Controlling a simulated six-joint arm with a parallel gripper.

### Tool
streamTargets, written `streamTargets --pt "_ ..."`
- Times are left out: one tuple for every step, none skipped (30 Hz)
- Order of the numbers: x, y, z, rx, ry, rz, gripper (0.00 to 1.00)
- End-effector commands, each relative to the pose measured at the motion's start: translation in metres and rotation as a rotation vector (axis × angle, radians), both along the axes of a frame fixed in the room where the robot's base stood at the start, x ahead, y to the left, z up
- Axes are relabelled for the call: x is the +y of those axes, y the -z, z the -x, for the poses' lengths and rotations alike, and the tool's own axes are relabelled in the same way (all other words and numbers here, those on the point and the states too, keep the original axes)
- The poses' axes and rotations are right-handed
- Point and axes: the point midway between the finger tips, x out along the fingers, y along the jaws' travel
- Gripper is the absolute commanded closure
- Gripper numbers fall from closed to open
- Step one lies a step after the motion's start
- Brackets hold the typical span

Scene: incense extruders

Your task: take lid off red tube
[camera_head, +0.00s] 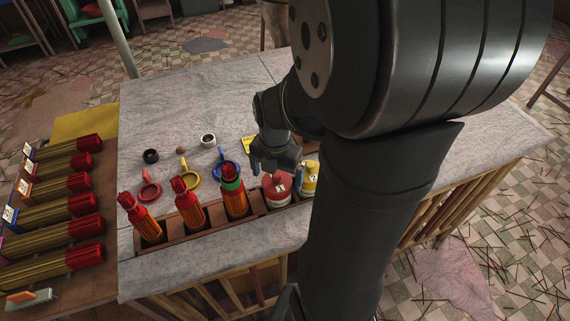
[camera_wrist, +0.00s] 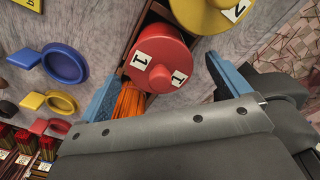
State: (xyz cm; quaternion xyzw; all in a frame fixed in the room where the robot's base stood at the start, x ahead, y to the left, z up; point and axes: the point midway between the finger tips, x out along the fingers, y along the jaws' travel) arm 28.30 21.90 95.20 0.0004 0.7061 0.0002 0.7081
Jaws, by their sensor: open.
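The red tube's lid (camera_head: 278,181) is a round red cap marked 1, sitting in the wooden rack beside a yellow lid (camera_head: 310,172). In the wrist view the red lid (camera_wrist: 158,50) shows a small knob at its centre and two white labels with 1. The yellow lid (camera_wrist: 203,10) beside it carries a 2. The red tube's body is mostly hidden under its lid. My gripper (camera_head: 274,167) is above and just behind the red lid in the head view. In the wrist view my gripper (camera_wrist: 165,88) is open, its blue-edged fingers on either side of the red lid, holding nothing.
Incense bundles (camera_head: 60,215) lie at far left. The tabletop's back left is clear.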

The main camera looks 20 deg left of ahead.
Motion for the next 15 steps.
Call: streamTargets --pt "0.0000 0.0008 0.0001 0.000 0.000 0.000 0.06" --pt "0.0000 0.0009 0.0000 0.000 0.000 0.000 0.06" --pt "0.0001 0.0007 0.0000 0.000 0.000 0.000 0.06" --pt "0.0001 0.0007 0.0000 0.000 0.000 0.000 0.06" --pt "0.0001 0.0006 0.0000 0.000 0.000 0.000 0.06" --pt "0.0001 0.0006 0.0000 0.000 0.000 0.000 0.06" --pt "0.0001 0.0005 0.0000 0.000 0.000 0.000 0.12" --pt "0.0001 0.0005 -0.0001 0.000 0.000 0.000 0.18" --pt "0.0001 0.0005 -0.0001 0.000 0.000 0.000 0.26" --pt "0.0001 0.0005 -0.0001 0.000 0.000 0.000 0.32" --pt "0.0001 0.0005 0.0000 0.000 0.000 0.000 0.37" --pt "0.0001 0.0004 -0.0001 0.000 0.000 0.000 0.45" --pt "0.0001 0.0004 -0.0001 0.000 0.000 0.000 0.51" --pt "0.0001 0.0004 -0.0001 0.000 0.000 0.000 0.54" --pt "0.0001 0.0004 -0.0001 0.000 0.000 0.000 0.54"
